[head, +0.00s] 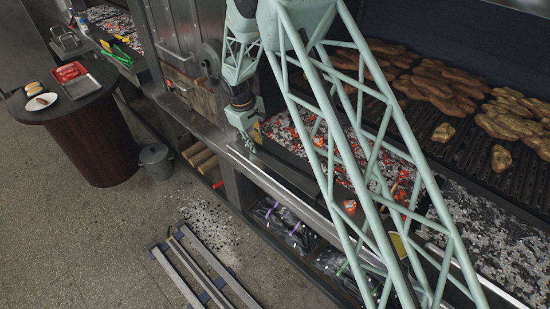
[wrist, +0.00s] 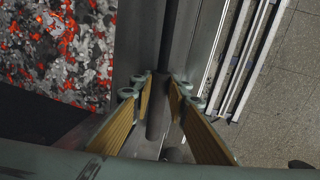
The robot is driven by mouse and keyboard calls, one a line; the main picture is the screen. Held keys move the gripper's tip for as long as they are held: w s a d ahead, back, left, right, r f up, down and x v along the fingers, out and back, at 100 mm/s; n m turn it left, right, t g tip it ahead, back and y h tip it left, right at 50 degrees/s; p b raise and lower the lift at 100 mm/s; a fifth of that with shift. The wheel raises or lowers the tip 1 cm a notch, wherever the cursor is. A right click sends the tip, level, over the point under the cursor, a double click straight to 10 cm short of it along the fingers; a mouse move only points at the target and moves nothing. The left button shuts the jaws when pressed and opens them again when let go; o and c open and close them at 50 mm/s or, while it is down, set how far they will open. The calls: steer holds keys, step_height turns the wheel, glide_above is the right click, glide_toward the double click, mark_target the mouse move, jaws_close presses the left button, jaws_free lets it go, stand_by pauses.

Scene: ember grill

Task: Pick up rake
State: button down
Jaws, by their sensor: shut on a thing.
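The rake shows in the wrist view as a dark, round handle (wrist: 169,35). It runs from the top edge down between the yellow-padded fingers of my gripper (wrist: 160,92). The fingers are closed on the handle, one on each side, and its thicker blunt end sticks out below them. The rake's head is not seen in the wrist view. In the head view my gripper (head: 249,142) is low at the metal front ledge of the grill. There the rake is hard to tell from the ledge.
Glowing coals (head: 315,140) lie right behind the ledge (head: 275,180), with meat (head: 435,85) on the grate. A round table (head: 85,100) with plates and a bucket (head: 156,160) stand at the left.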

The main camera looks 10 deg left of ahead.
steer(key=shift+r, duration=0.15)
steer(key=shift+r, duration=1.5)
steer(key=shift+s+d+r, duration=0.1)
steer(key=shift+r, duration=0.1)
steer(key=s+d, duration=0.4)
steer(key=s, duration=0.2)
steer(key=s+d+r+b, duration=0.1)
steer(key=s+d, duration=0.3)
steer(key=s, duration=0.3)
steer(key=shift+d+r+b, duration=0.2)
steer(key=shift+d+b, duration=0.1)
steer(key=shift+s, duration=0.1)
stand_by(0.9)
